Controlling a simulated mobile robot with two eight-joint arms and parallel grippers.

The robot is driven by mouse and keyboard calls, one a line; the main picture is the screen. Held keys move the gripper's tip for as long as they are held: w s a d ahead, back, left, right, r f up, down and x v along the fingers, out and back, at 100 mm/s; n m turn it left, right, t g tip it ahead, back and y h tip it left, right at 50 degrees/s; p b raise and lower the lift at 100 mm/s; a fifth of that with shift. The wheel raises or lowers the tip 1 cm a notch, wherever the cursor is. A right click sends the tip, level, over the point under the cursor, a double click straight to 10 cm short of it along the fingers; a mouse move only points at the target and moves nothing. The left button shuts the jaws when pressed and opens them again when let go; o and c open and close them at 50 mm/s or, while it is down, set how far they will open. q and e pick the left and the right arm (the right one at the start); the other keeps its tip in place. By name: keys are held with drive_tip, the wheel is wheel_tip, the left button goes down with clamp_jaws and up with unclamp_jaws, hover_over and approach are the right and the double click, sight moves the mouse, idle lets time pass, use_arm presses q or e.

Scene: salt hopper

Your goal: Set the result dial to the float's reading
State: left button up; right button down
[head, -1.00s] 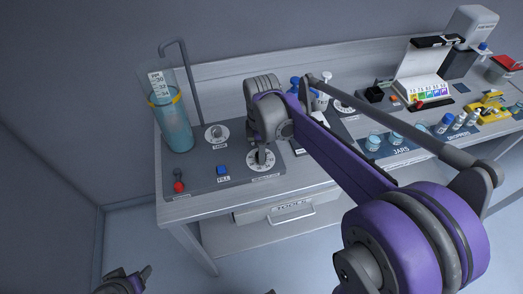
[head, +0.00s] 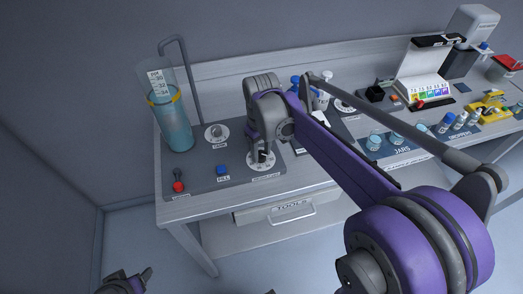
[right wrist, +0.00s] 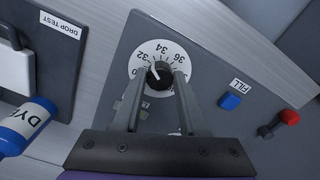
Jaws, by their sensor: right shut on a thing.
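The result dial (head: 262,167) has a white numbered face on the grey panel, below my right gripper. In the right wrist view its face (right wrist: 176,48) shows 32, 34 and 36. Its black knob (right wrist: 160,76) sits between the fingertips of my right gripper (right wrist: 163,80), which is shut on it. The knob's white mark points up-left, near 32. The float's scale (head: 158,83) sticks up from the tall blue water cylinder (head: 175,128); marks 30, 32 and 34 show, but the exact reading is too small to tell. My left gripper (head: 127,284) is low at the bottom left, partly cut off.
A second dial (head: 216,134), a blue FILL button (head: 222,169) and a red-knobbed lever (head: 178,187) share the panel. A bent pipe (head: 190,80) rises behind the cylinder. Jars (head: 374,143) and an open colour-chart case (head: 424,72) stand to the right.

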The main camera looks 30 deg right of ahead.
sight(261, 155)
drive_tip(key=m, duration=0.5)
drive_tip(key=shift+a+m, duration=0.1)
drive_tip(key=shift+m, duration=0.2)
drive_tip(key=m, duration=0.5)
drive_tip(key=shift+m, duration=0.3)
drive_tip(key=shift+c, duration=2.2)
unclamp_jaws()
wheel_tip(261, 155, up, 11)
drive_tip(key=shift+f, duration=0.1)
